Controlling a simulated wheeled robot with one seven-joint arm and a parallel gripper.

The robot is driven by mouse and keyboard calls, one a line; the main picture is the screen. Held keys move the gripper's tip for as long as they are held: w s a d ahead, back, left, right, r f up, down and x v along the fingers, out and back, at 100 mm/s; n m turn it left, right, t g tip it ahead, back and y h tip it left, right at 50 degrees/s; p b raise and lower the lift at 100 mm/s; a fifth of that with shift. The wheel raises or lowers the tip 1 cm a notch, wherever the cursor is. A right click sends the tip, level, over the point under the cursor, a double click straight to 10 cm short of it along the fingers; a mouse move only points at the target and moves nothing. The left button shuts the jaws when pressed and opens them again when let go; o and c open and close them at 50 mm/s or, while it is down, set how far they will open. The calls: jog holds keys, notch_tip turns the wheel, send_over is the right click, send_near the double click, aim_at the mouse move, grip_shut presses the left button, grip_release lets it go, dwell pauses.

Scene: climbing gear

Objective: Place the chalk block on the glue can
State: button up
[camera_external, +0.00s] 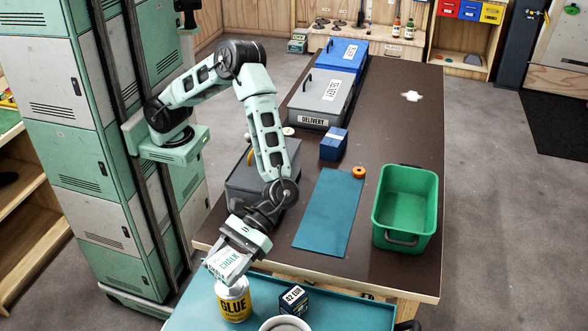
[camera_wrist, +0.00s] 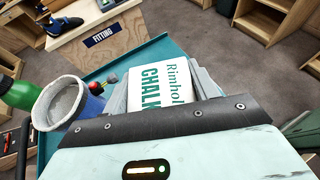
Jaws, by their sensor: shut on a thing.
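The chalk block (camera_external: 229,265) is a white box with green CHALK lettering. My gripper (camera_external: 236,258) is shut on it at the front of the scene. In the wrist view the chalk block (camera_wrist: 164,84) sits between the two grey fingers of my gripper (camera_wrist: 162,92). The glue can (camera_external: 234,304), yellow with a white upper part, stands upright on the teal surface. In the outside view the block appears directly over the can and covers its top. I cannot tell whether they touch. The can does not show in the wrist view.
A dark 42 EUR box (camera_external: 292,299) and a round pale-rimmed tub (camera_external: 285,324) stand right of the can on the teal surface (camera_external: 345,312). On the brown table are a green bin (camera_external: 407,235), a teal mat (camera_external: 328,215), a blue box (camera_external: 334,144) and an orange ring (camera_external: 359,172).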

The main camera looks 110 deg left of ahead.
jog(key=shift+f+p, duration=0.3)
jog(key=shift+f, duration=2.15)
jog(key=shift+f, duration=0.1)
jog(key=shift+f, duration=0.1)
jog(key=o, duration=1)
